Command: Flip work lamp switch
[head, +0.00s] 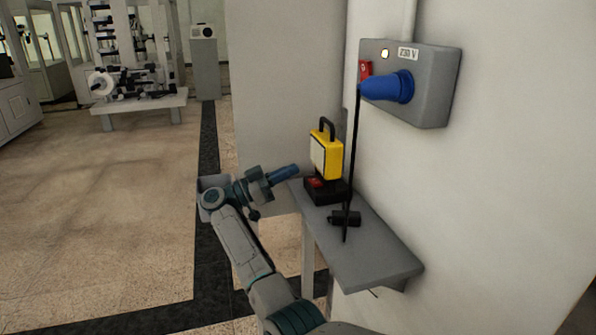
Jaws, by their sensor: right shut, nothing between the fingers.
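The yellow work lamp (333,160) stands upright on a narrow grey shelf (372,257), with a black handle on top and a black base. A red switch (316,183) shows on the front of its base; its position is too small to tell. My right gripper (292,171) is shut and empty. In the picture it is just left of the lamp and a little above the red switch, with a small gap to them. My left gripper is not in view.
A grey wall box (438,85) marked 230 V holds a blue plug (388,88), a red switch (365,69) and a lit indicator (385,54). A black cable (352,165) hangs to the shelf beside a black connector (347,218). Open floor lies left.

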